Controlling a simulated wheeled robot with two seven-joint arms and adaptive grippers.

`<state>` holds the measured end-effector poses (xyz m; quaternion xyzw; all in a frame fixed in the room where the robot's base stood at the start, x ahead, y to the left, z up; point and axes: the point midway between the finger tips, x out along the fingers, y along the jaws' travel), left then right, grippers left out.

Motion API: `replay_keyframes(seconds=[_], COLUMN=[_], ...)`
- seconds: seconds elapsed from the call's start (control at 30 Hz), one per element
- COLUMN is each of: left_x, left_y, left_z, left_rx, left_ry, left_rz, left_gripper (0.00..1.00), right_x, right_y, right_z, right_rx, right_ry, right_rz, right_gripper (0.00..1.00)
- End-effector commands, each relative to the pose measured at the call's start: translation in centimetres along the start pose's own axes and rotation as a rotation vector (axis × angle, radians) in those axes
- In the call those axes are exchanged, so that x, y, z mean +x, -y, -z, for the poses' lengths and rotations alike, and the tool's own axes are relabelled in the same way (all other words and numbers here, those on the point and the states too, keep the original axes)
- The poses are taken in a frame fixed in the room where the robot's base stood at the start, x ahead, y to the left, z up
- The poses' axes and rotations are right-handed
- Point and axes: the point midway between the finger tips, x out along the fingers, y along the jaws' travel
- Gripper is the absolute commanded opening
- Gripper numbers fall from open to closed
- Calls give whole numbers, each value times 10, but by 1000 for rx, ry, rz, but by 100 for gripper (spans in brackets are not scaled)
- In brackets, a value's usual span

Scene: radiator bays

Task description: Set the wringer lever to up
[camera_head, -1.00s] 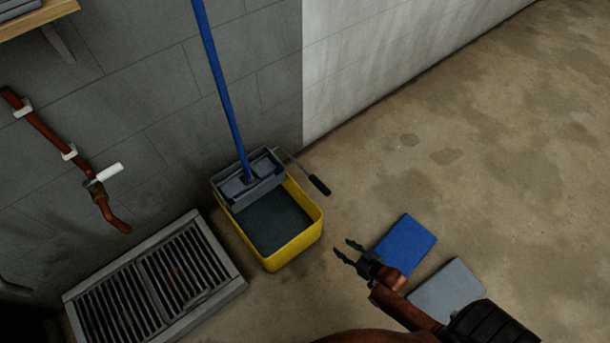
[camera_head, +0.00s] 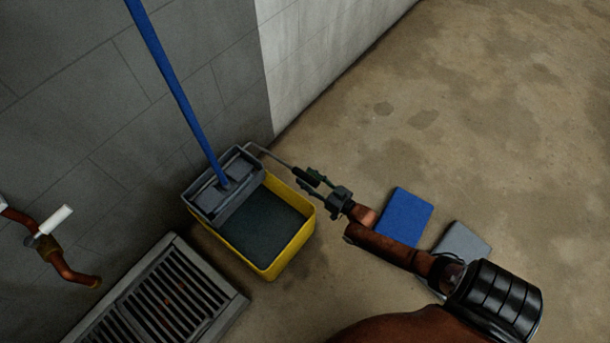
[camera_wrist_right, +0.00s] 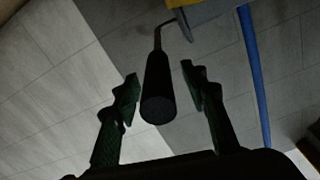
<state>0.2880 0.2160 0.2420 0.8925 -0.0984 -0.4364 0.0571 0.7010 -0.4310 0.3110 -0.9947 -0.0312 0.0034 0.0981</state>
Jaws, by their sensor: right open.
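The wringer lever (camera_head: 277,158) is a thin grey rod with a black grip, reaching out to the right from the grey wringer (camera_head: 224,186) on the yellow bucket (camera_head: 271,268). My right gripper (camera_head: 305,180) is open at the lever's black grip. In the right wrist view the black grip (camera_wrist_right: 158,90) lies between the two open green fingers, with a gap showing on each side. Whether a finger touches it I cannot tell. The lever's bent rod runs on toward the bucket (camera_wrist_right: 195,8). My left gripper is not in view.
A blue mop handle (camera_head: 175,85) leans up out of the wringer. A floor grate (camera_head: 165,295) lies left of the bucket, and a pipe with a white-handled valve (camera_head: 55,222) is on the wall. Blue (camera_head: 405,215) and grey (camera_head: 466,241) flat pads lie under my right arm.

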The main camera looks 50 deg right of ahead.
Motion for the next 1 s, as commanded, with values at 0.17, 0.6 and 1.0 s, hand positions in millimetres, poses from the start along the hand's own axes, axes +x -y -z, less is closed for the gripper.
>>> replay_keyframes(seconds=[0.17, 0.6, 1.0], left_x=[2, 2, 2], left_y=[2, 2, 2], left_z=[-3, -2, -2], left_rx=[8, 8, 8], left_ry=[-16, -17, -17], left_rz=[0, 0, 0], left_gripper=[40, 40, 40], right_x=[7, 6, 6], right_y=[-1, -2, -2], right_z=[0, 1, 1], right_rx=[-1, -1, -1], right_ry=[0, -1, -1], right_rz=[-1, -3, -2], right_gripper=[40, 25, 0])
